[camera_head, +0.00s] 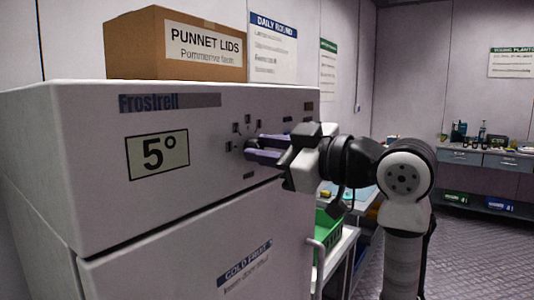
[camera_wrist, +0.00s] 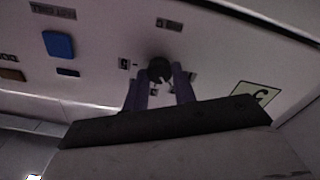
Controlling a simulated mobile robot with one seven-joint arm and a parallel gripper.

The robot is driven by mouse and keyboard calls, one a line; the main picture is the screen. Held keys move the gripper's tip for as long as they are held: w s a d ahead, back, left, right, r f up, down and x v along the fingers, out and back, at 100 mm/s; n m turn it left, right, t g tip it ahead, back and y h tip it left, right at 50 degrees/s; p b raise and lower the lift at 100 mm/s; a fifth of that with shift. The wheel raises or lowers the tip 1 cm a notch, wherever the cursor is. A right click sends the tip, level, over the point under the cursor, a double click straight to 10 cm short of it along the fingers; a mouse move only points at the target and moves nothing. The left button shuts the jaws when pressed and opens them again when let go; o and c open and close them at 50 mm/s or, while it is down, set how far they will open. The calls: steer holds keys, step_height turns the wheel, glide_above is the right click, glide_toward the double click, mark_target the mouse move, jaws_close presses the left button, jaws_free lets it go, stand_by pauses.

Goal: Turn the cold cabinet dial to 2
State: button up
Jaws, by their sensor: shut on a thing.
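The white cold cabinet (camera_head: 75,140) fills the left of the head view, with a "5°" display panel (camera_head: 157,155) on its front. My gripper (camera_head: 262,149) reaches in from the right to the dial area of the front panel. In the wrist view the dark round dial (camera_wrist: 160,69) sits between the two fingers of my gripper (camera_wrist: 160,88), which are shut on it. Small number marks surround the dial; most are too blurred to read. The dial's pointer direction cannot be told. In the head view my fingers hide the dial.
A cardboard box (camera_head: 175,47) labelled "PUNNET LIDS" stands on top of the cabinet. A blue square (camera_wrist: 58,45) is on the panel in the wrist view. A green crate (camera_head: 327,232) is behind my arm. A bench (camera_head: 490,160) stands at the far right; floor before it is clear.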

stand_by(0.5)
steer(key=o, duration=1)
steer(key=b+v, duration=0.3)
steer(key=v, duration=1.1)
steer(key=shift+b, duration=0.3)
